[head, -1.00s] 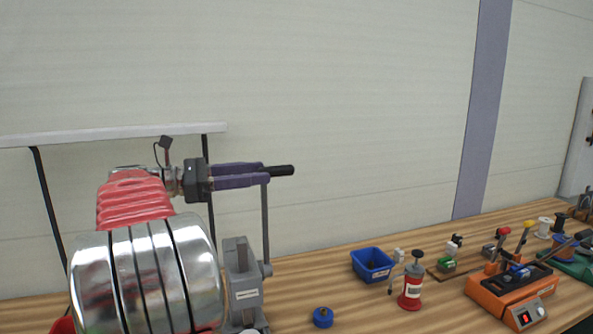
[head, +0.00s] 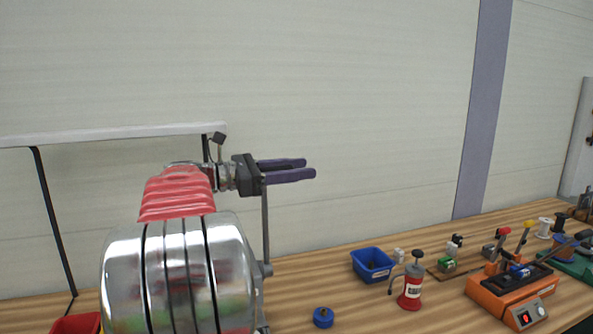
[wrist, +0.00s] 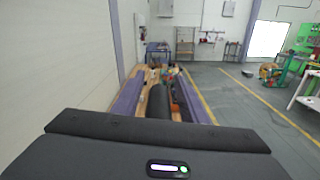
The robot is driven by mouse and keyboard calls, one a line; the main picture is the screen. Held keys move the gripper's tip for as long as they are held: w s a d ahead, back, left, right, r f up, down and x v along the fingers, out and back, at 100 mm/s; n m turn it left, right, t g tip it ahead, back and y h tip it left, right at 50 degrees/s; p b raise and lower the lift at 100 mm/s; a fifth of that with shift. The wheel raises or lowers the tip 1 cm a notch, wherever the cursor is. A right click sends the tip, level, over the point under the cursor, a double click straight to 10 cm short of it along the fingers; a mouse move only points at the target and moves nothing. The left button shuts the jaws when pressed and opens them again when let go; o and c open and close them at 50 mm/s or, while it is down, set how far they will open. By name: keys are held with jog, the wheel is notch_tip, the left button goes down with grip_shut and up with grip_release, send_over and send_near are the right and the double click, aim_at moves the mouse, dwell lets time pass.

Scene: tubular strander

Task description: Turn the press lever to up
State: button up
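The press lever (head: 265,225) is a thin grey bar that stands upright, its top reaching my gripper. Its dark round handle (wrist: 160,103) lies lengthwise between my two fingers in the wrist view. My gripper (head: 309,168) has purple fingers and points right in the head view. The fingers are apart, with bench showing on both sides of the handle, so my gripper is open around it and not closed on it.
A red bin (head: 76,324) is at lower left. Air above the bench to the right is free.

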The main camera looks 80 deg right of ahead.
grip_shut()
dwell(0.3)
dwell(0.3)
